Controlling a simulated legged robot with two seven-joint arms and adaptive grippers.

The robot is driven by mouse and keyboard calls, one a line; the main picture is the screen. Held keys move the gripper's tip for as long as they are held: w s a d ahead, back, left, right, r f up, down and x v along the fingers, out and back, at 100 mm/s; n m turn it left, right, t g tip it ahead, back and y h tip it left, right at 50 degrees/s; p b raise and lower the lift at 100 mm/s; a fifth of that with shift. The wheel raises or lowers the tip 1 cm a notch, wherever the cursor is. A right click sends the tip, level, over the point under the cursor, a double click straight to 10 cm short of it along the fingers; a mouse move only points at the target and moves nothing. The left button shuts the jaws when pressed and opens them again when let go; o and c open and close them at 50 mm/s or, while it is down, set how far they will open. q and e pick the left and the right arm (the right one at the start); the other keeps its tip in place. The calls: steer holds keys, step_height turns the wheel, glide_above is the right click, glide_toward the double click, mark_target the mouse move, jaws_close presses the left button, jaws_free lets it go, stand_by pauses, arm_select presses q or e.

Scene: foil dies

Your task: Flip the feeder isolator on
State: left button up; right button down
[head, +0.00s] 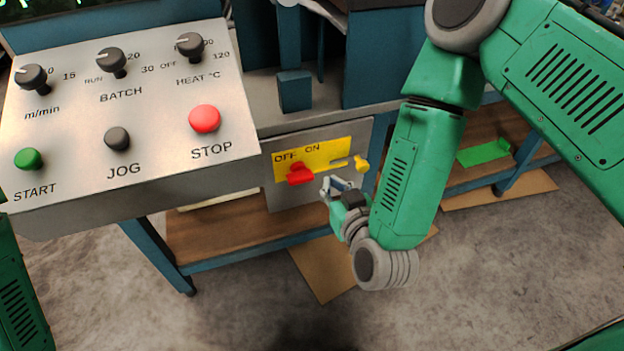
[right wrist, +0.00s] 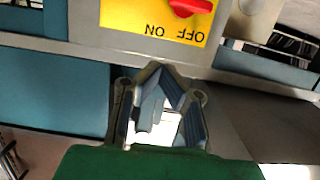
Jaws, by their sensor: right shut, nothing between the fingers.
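The feeder isolator is a yellow plate (head: 325,155) marked OFF and ON on a grey panel below the control desk. Its red handle (head: 298,174) sits at the OFF side. In the right wrist view the plate (right wrist: 140,14) appears upside down, with the red handle (right wrist: 190,7) partly cut off by the top edge. My right gripper (head: 333,186) is shut and empty, just right of and slightly below the red handle in the head view. In the right wrist view its fingertips (right wrist: 163,72) point toward the panel, apart from the handle. My left gripper is out of view.
A yellow knob (head: 361,164) sits at the plate's right end, close to my right gripper. The sloped control desk (head: 160,155) with several knobs and buttons overhangs at left. A wooden shelf (head: 225,235) lies below the panel.

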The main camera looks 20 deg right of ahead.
steer(key=a, duration=0.1)
steer(key=b, duration=0.3)
glide_above(300, 177)
steer(key=s+d, duration=0.2)
steer(key=d, duration=0.1)
step_height(300, 177, down, 2)
steer(key=f, duration=0.1)
steer(key=f+b, duration=0.1)
steer(key=f, duration=0.1)
steer(key=shift+w+a, duration=0.15)
steer(key=shift+w, duration=0.2)
steer(key=shift+a+f+b, duration=0.1)
steer(key=shift+f+b, duration=0.2)
steer(key=shift+f, duration=0.35)
